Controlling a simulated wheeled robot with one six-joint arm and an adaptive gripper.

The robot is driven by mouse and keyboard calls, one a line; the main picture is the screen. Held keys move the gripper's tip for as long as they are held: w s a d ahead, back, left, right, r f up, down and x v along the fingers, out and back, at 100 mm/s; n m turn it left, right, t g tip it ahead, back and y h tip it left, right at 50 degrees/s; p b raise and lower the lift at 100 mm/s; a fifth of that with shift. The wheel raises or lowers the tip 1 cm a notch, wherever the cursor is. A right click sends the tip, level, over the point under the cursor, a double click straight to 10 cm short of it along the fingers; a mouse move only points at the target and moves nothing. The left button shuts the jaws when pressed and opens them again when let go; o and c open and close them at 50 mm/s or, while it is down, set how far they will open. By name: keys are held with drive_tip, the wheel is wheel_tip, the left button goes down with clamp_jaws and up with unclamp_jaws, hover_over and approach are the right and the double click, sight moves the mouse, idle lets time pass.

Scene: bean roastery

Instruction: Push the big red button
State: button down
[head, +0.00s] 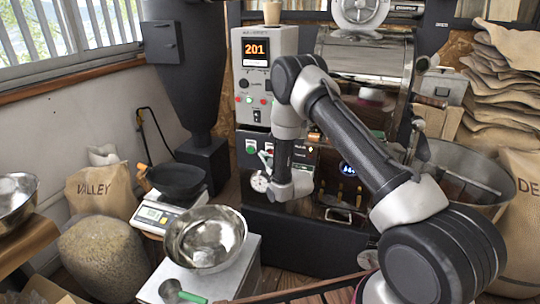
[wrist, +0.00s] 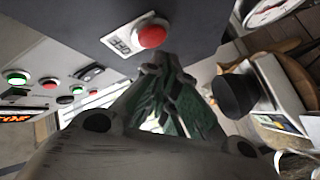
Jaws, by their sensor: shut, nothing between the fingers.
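The big red button (wrist: 151,37) is round and domed, on a white labelled plate on a dark panel in the wrist view. My gripper (wrist: 158,70) is shut and empty. Its fingertips point toward the panel and sit just below the button in the picture; I cannot tell whether they touch it. The button is clear of the fingers in this view. I cannot tell which red spot there is this button.
A grey control box (head: 269,75) with an orange 201 display and small buttons stands above. A scale (head: 165,216) with a black pan (head: 176,181), a steel bowl (head: 206,239) and a full sack (head: 100,192) stand at left. A round steel bin (head: 465,170) is at right.

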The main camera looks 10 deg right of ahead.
drive_tip(key=shift+w, duration=0.1)
idle(0.3)
drive_tip(key=shift+w+d, duration=0.2)
drive_tip(key=shift+w, duration=0.05)
drive_tip(key=shift+w+d, duration=0.2)
drive_tip(key=shift+w, duration=0.2)
idle(0.7)
drive_tip(key=shift+s, duration=0.15)
drive_tip(key=shift+s+a, duration=0.4)
drive_tip(key=shift+s, duration=0.2)
drive_tip(key=shift+s+a, duration=0.4)
drive_tip(key=shift+s, duration=0.35)
drive_tip(key=shift+s+a, duration=0.45)
drive_tip(key=shift+s, duration=0.25)
drive_tip(key=shift+s+a, duration=0.4)
drive_tip(key=shift+s, duration=0.35)
